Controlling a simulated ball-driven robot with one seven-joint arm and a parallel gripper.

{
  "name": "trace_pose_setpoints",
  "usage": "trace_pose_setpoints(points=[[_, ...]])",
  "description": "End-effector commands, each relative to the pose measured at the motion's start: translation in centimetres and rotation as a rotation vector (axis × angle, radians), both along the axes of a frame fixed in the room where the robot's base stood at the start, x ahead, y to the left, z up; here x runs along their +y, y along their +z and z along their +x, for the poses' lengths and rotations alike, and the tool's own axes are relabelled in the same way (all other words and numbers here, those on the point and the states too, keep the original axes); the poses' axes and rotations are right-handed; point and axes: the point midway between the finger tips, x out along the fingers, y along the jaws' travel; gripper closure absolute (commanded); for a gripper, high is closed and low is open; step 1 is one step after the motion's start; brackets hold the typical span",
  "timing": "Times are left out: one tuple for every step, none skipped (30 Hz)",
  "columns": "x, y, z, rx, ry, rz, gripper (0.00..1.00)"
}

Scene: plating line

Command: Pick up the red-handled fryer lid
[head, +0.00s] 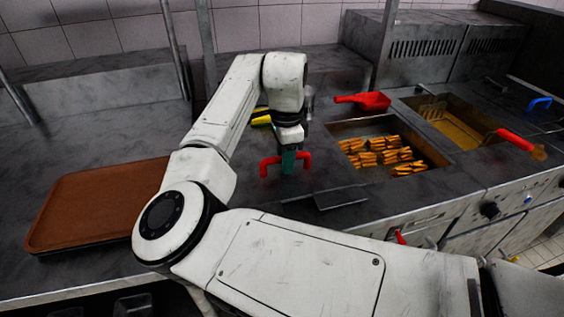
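The fryer lid's red handle (264,168) stands up from a grey metal surface left of the fries, in the head view. The lid's plate is hard to tell from the grey counter around it, and my arm hides part of it. My gripper (289,163), with teal fingers, points down at the middle of the red handle. The fingers overlap the handle in the picture. I cannot tell whether they are closed on it or only around it.
An open fryer well (385,155) with several fries lies right of my gripper. A second well (455,128) holds yellow oil and a red-handled basket (515,139). A red scoop (368,100) and a yellow item (262,120) lie behind. A brown tray (95,205) is left.

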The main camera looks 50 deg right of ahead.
Motion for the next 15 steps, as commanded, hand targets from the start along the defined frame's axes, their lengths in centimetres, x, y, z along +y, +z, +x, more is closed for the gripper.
trace_pose_setpoints(points=[[0.00, 0.02, 0.00, 0.000, 0.000, 0.000, 0.78], [0.00, 0.02, 0.00, 0.000, 0.000, 0.000, 0.81], [0.00, 0.02, 0.00, 0.000, 0.000, 0.000, 0.85], [0.00, 0.02, 0.00, 0.000, 0.000, 0.000, 0.88], [0.00, 0.03, 0.00, 0.000, 0.000, 0.000, 0.90], [-0.01, 0.03, -0.01, 0.000, 0.000, 0.000, 0.94], [0.00, 0.03, 0.00, 0.000, 0.000, 0.000, 0.97], [0.00, 0.03, 0.00, 0.000, 0.000, 0.000, 1.00], [0.00, 0.03, 0.00, 0.000, 0.000, 0.000, 1.00], [-0.01, 0.03, -0.01, 0.000, 0.000, 0.000, 1.00], [-0.01, 0.04, -0.01, 0.000, 0.000, 0.000, 1.00], [-0.01, 0.04, -0.01, 0.000, 0.000, 0.000, 1.00], [-0.01, 0.04, -0.01, 0.000, 0.000, 0.000, 1.00], [0.00, 0.04, 0.00, 0.000, 0.000, 0.000, 1.00], [-0.01, 0.04, -0.01, 0.000, 0.000, 0.000, 1.00]])
